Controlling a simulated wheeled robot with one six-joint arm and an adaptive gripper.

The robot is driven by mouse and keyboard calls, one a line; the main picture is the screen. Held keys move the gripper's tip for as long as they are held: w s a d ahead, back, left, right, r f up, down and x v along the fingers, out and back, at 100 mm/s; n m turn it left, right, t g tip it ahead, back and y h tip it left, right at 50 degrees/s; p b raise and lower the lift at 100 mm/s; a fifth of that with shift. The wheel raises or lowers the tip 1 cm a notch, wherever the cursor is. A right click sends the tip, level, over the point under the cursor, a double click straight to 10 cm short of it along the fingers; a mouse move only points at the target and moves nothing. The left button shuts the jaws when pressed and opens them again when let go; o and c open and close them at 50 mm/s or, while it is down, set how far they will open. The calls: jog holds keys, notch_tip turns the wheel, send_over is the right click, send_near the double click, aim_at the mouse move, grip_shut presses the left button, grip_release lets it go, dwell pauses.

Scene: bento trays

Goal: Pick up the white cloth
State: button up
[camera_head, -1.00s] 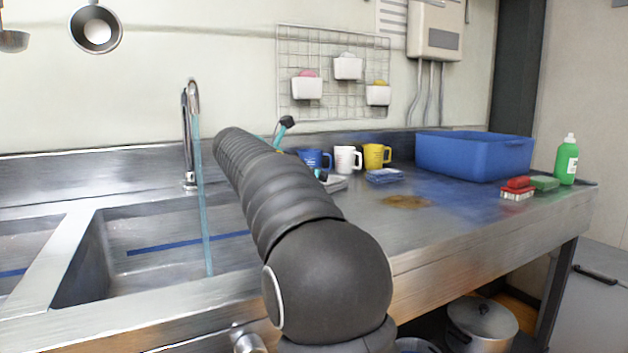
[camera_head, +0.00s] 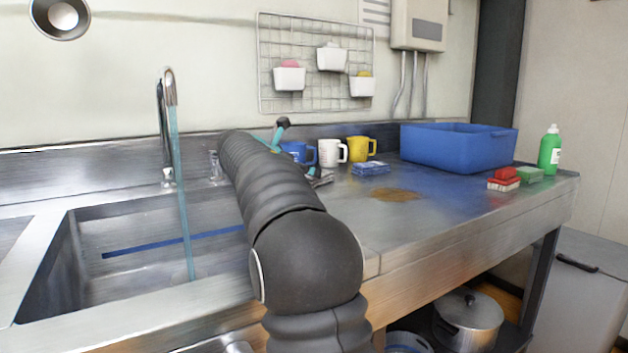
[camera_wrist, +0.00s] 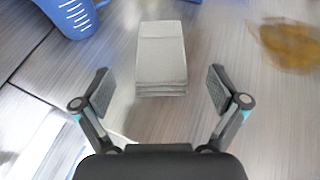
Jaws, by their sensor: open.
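The white cloth (camera_wrist: 161,55) lies folded in a stack on the steel counter. In the wrist view it shows greyish white, upper middle, ahead of my gripper (camera_wrist: 160,92). My gripper is open and empty, with one finger to each side of the line to the cloth. The cloth's near edge sits roughly level with the fingertips; I cannot tell the height between them.
A folded blue cloth (camera_head: 370,168) and a brown stain (camera_head: 396,194) lie to the right. A blue tub (camera_head: 458,150) stands beyond. A sink (camera_head: 130,262) with running water is at the left.

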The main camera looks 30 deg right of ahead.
jog(key=x, duration=0.4)
jog(key=shift+d+f, duration=0.3)
jog(key=shift+f, duration=0.05)
jog(key=c, duration=1.3)
